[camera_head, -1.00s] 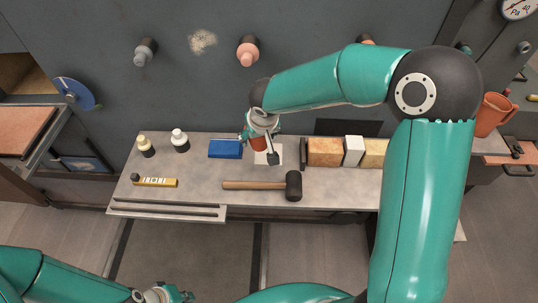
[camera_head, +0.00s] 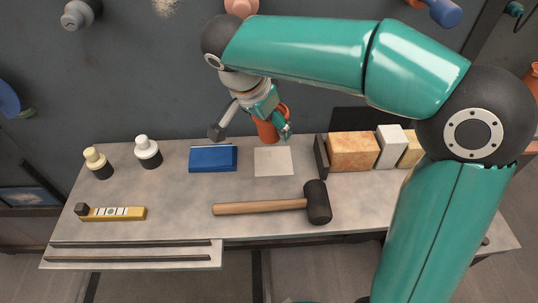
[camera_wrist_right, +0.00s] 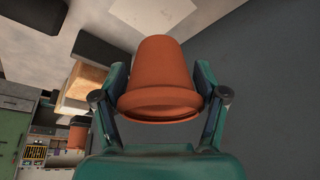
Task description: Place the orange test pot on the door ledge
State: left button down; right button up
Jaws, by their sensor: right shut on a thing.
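The orange test pot (camera_head: 267,132) is held by my right gripper (camera_head: 268,112), in front of the dark wall and near the back of the grey door ledge (camera_head: 180,190). A pale square (camera_head: 273,161) lies on the ledge just in front of the pot in the head view. In the right wrist view the pot (camera_wrist_right: 163,75) sits between the two fingers (camera_wrist_right: 163,88), its wide rim towards the palm and its narrow base pointing away. The pale square (camera_wrist_right: 152,12) shows beyond the base, apparently apart from it. My left gripper is out of view.
A blue block (camera_head: 213,159) lies left of the square. A dark upright piece (camera_head: 321,157) and an orange-tan brick (camera_head: 353,151) stand right. A mallet (camera_head: 270,206) lies in front. Two bottles (camera_head: 148,152) and a yellow level (camera_head: 115,213) are at left.

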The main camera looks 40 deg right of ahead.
aim_at(263, 130)
jog(key=f, duration=0.3)
jog(key=shift+s+d+f, duration=0.2)
jog(key=shift+d+f, duration=0.15)
jog(key=shift+d, duration=0.05)
jog(key=shift+f+b, duration=0.4)
jog(key=shift+f, duration=1.45)
jog(key=shift+f, duration=0.1)
jog(key=o, duration=0.8)
jog(key=shift+f, duration=0.1)
jog(key=o, duration=0.4)
jog(key=shift+o, duration=0.2)
jog(key=shift+r, duration=0.25)
jog(key=p+v, duration=0.1)
jog(key=v, duration=1.1)
jog(key=shift+a+p, duration=0.1)
jog(key=shift+p, duration=0.25)
